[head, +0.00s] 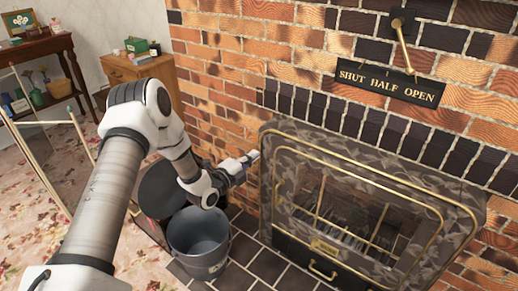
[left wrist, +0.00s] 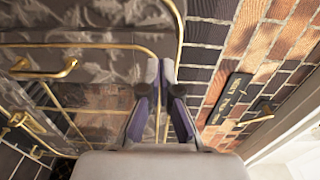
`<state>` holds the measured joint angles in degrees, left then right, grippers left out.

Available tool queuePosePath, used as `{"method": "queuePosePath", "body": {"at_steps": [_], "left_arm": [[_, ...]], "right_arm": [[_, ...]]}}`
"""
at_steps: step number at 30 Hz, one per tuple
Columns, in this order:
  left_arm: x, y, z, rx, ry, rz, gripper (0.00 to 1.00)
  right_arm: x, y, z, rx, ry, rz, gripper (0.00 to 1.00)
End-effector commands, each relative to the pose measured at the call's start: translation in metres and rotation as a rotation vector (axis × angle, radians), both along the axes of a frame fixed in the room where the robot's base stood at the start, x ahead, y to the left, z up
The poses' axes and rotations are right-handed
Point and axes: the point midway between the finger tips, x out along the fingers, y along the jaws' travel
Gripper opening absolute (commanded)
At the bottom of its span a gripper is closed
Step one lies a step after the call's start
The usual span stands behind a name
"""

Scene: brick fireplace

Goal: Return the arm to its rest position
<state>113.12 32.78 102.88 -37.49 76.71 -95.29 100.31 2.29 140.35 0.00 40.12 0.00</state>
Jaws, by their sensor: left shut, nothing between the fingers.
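My left arm comes in from the left in the head view and stretches over the buckets. My left gripper (head: 250,158) is just left of the upper left edge of the fireplace front (head: 285,140). In the left wrist view its fingers (left wrist: 160,80) are together and hold nothing. The fireplace front (left wrist: 90,68) lies beyond them there, with its brass trim. Whether the fingertips touch the front I cannot tell. My right gripper shows in neither view.
A brass lever (head: 403,45) is above the sign (head: 392,88) reading SHUT HALF OPEN. A wooden cabinet (head: 155,70) and a dark side table (head: 40,47) stand at the back left.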

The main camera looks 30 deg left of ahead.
Motion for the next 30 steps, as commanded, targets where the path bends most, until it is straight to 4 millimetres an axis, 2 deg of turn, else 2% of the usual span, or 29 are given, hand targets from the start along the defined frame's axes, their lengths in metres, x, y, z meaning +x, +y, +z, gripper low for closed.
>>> {"method": "queuePosePath", "body": {"at_steps": [3,7,11,18,20,23,24,26,27,29,30], "left_arm": [[-0.026,0.003,0.002,-0.004,0.003,0.002,0.0],[-0.047,0.005,0.001,-0.003,0.003,0.002,0.0],[-0.056,0.005,0.0,-0.001,0.002,0.0,0.0],[-0.058,0.0,-0.008,0.004,0.016,-0.011,0.0],[-0.057,-0.018,-0.016,0.018,0.037,-0.049,0.0],[-0.069,-0.071,-0.046,0.033,0.132,-0.143,0.0],[-0.081,-0.096,-0.065,0.029,0.213,-0.171,0.0],[-0.108,-0.129,-0.1,-0.031,0.381,-0.189,0.0],[-0.131,-0.146,-0.123,-0.097,0.514,-0.177,0.0],[-0.172,-0.166,-0.155,-0.216,0.724,-0.117,0.0],[-0.201,-0.174,-0.173,-0.301,0.862,-0.046,0.0]], "right_arm": [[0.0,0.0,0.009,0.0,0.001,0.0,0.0],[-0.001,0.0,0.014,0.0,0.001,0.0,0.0],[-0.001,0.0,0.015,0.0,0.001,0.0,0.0],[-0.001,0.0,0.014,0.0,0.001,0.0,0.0],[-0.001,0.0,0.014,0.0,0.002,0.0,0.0],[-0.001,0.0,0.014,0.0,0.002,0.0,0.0],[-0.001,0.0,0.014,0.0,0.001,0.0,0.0],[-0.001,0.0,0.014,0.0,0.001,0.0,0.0],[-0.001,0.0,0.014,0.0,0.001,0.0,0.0],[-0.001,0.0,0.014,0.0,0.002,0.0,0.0],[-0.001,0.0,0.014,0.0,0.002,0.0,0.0]]}}
